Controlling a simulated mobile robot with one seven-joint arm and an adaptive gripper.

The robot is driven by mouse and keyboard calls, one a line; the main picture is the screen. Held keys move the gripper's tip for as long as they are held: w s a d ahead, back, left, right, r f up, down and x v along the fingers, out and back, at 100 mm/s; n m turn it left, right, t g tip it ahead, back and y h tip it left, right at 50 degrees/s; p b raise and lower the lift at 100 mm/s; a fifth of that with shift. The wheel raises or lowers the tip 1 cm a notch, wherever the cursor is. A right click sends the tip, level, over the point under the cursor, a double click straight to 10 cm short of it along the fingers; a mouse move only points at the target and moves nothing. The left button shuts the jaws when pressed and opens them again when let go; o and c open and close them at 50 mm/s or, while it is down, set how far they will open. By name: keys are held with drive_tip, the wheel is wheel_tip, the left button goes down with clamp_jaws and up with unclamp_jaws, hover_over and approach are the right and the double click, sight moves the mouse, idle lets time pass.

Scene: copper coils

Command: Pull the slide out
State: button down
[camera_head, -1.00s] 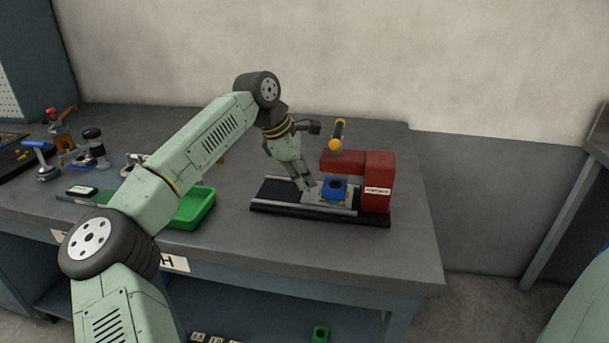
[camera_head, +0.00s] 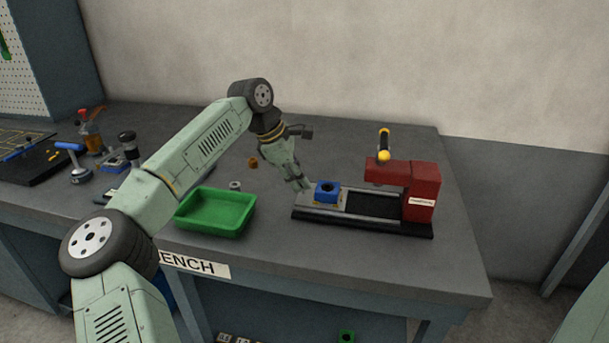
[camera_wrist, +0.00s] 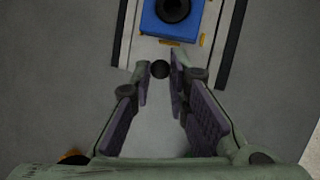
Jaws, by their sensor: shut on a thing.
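The slide (camera_head: 343,203) is a pale plate on the rails of a black base, with a blue block (camera_head: 327,187) on it. It stands at the left end of the base, clear of the red press (camera_head: 421,188). In the wrist view, the blue block (camera_wrist: 172,18) has a dark round hole and sits on the slide plate (camera_wrist: 146,50). My gripper (camera_head: 303,185) is at the slide's left end. The wrist view shows its fingertips (camera_wrist: 161,77) at either side of a dark round knob (camera_wrist: 160,69). The gripper is shut on this knob.
A green tray (camera_head: 216,213) lies left of the base, with a small grey ring and a copper-coloured piece behind it. The press has a black lever with a yellow ball (camera_head: 384,155). Tools stand at the far left. The bench is bare behind the press.

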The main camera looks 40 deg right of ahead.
drive_tip(key=shift+w+a, duration=0.2)
drive_tip(key=c, duration=1.7)
unclamp_jaws()
drive_tip(key=shift+a, duration=0.1)
drive_tip(key=shift+o, duration=0.8)
drive_tip(key=v, duration=1.2)
